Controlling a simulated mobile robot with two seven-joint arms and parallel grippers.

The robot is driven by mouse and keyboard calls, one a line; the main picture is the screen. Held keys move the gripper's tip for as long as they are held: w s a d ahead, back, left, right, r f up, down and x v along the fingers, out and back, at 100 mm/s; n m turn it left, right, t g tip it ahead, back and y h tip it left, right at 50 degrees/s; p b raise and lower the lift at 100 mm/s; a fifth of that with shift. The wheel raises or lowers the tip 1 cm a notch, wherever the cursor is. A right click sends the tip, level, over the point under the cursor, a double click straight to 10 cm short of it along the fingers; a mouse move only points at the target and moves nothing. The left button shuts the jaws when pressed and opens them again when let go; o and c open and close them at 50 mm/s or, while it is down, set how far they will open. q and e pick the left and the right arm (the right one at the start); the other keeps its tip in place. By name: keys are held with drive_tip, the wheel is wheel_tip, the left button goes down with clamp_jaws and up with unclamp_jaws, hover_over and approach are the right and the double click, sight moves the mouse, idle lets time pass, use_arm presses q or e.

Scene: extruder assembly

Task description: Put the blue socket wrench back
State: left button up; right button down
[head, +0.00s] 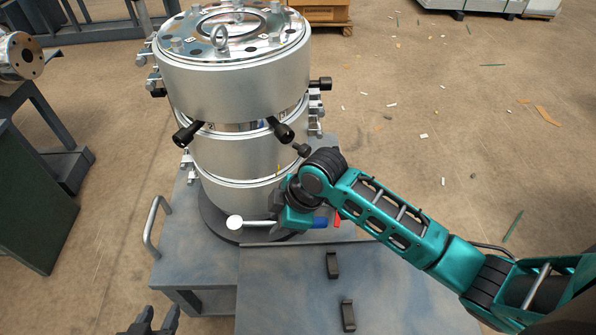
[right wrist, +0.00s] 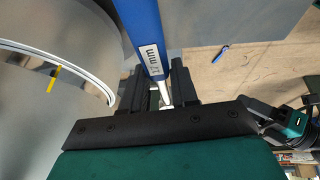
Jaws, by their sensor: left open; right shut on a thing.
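The blue socket wrench has a blue handle (head: 320,222) and a thin metal shaft; a white round end (head: 235,222) shows at the left. In the right wrist view its blue handle (right wrist: 143,35) carries a white label ending in "mm". My right gripper (head: 290,216) is shut on the wrench, beside the lower part of the silver extruder cylinder (head: 245,165). The wrench lies roughly level across the picture. In the right wrist view the shaft runs between my fingers (right wrist: 160,95). My left gripper (head: 152,322) is open and empty at the bottom edge.
Two black holders (head: 333,265) (head: 347,315) stand on the grey-blue table (head: 285,290), otherwise clear there. A red piece (head: 337,218) shows behind my right gripper. Black-tipped bolts (head: 188,134) stick out from the cylinder. A metal handle (head: 152,225) rises at the table's left.

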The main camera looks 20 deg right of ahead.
drive_tip(key=shift+g, duration=0.7)
drive_tip(key=s, duration=0.1)
drive_tip(key=s+d+p, duration=0.1)
drive_tip(key=s, duration=0.1)
drive_tip(key=s+f, duration=0.1)
drive_tip(key=s, duration=0.1)
drive_tip(key=shift+d+f, duration=0.1)
drive_tip(key=shift+d, duration=0.1)
drive_tip(key=shift+f+b, duration=1.65)
drive_tip(key=shift+f, duration=1.75)
drive_tip(key=shift+f+b, duration=0.6)
drive_tip(key=shift+f, duration=0.5)
drive_tip(key=c, duration=0.8)
unclamp_jaws()
drive_tip(key=shift+d+r, duration=0.1)
